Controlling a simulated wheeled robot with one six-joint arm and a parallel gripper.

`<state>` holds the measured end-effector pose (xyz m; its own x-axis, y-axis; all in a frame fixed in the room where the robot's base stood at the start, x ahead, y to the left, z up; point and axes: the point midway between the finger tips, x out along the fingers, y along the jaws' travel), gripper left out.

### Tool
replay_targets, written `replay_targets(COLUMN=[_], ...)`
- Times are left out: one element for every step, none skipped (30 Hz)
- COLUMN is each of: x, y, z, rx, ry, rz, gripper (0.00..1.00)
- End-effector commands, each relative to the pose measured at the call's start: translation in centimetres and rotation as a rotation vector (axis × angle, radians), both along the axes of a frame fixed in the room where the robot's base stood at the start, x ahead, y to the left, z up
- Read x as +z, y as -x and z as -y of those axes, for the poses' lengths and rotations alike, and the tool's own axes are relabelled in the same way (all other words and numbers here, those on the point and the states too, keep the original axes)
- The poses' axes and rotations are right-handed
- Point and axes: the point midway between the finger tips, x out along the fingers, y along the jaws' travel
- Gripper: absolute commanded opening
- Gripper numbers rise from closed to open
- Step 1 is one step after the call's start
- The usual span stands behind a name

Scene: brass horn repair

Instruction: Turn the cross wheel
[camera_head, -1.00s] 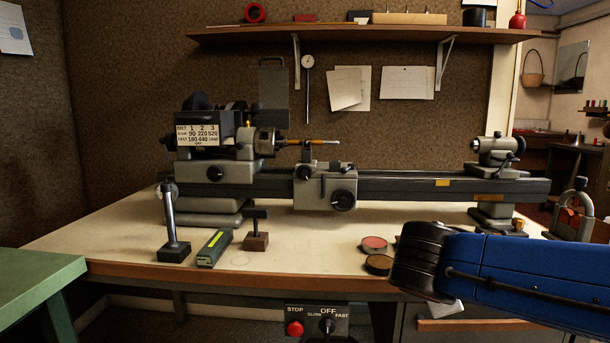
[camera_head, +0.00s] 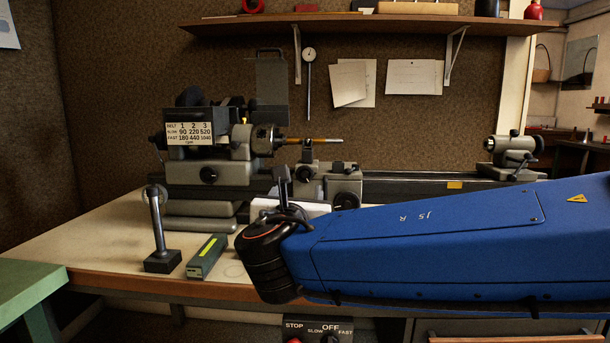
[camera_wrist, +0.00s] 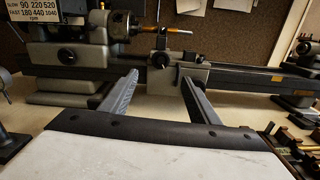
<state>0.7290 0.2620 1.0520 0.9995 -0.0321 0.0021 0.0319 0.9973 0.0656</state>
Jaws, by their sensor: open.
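The cross wheel is a dark round knob on the front of the grey lathe carriage (camera_head: 325,178). In the wrist view the cross wheel (camera_wrist: 161,59) shows between and beyond my two fingers. In the head view my gripper (camera_head: 284,183) is partly hidden by my own wrist.
The headstock (camera_head: 208,150) is left of the carriage, the tailstock (camera_head: 512,150) at the right. A post on a block (camera_head: 160,240) and a grey-green bar (camera_head: 207,256) lie on the bench front. A green table (camera_head: 30,290) stands at the left.

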Motion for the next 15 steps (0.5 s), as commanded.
replay_targets(x=[0.0,0.0,0.0,-0.1,-0.1,-0.1,-0.1,-0.1,-0.1,-0.1,-0.1,-0.1,-0.1,-0.1,-0.1], y=[-0.7,-1.1,-1.6,-2.1,-2.6,-3.2,-3.6,-4.1,-4.7,-5.1,-5.6,-6.3,-6.8,-7.2,-7.9], z=[0.1,0.2,0.2,0.2,0.2,0.3,0.3,0.3,0.4,0.4,0.4,0.4,0.4,0.4,0.5], rx=[-0.004,-0.004,-0.004,-0.005,-0.006,-0.005,-0.005,-0.005,-0.005,-0.005,-0.006,-0.006,-0.005,-0.005,-0.006], ry=[0.0,0.0,0.0,0.0,0.001,0.001,0.0,0.0,-0.001,-0.002,-0.001,-0.001,0.0,0.0,-0.001], rz=[0.0,0.0,-0.001,-0.002,-0.002,-0.002,-0.002,-0.001,-0.001,-0.002,-0.002,-0.002,-0.002,-0.002,-0.002], gripper=[0.55,0.55,0.55,0.55,0.55,0.55,0.55,0.55,0.55,0.55,0.55,0.55,0.55,0.55,0.55])
